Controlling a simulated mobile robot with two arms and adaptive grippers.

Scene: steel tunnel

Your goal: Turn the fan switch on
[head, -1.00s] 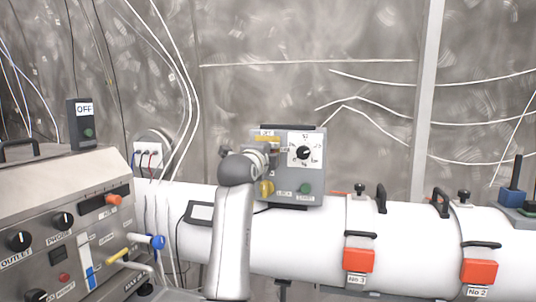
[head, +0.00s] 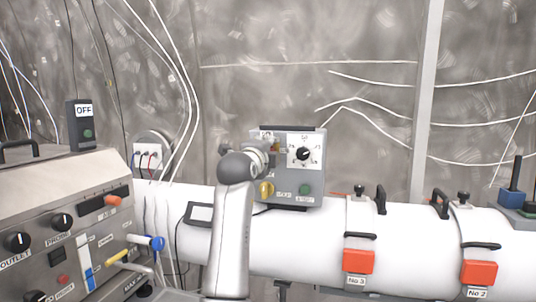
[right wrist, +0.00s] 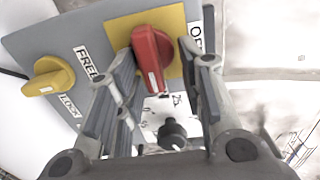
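A grey control box (head: 314,172) is fixed above the white pipe in the head view. In the right wrist view a red rotary switch (right wrist: 152,58) sits on a yellow plate (right wrist: 120,28) beside a partly hidden label starting "O". Which control is the fan switch I cannot tell. My right gripper (right wrist: 155,70) is open, with one finger on each side of the red switch; whether either touches it is unclear. In the head view my right wrist largely hides the box's left upper part. My left gripper is not in view.
A yellow knob (right wrist: 48,82) with FREE and LOCK labels and a black dial (right wrist: 172,132) are close to the fingers. A steel console (head: 70,225) stands at left, below a small OFF box (head: 80,125). The white pipe (head: 300,240) runs below the control box.

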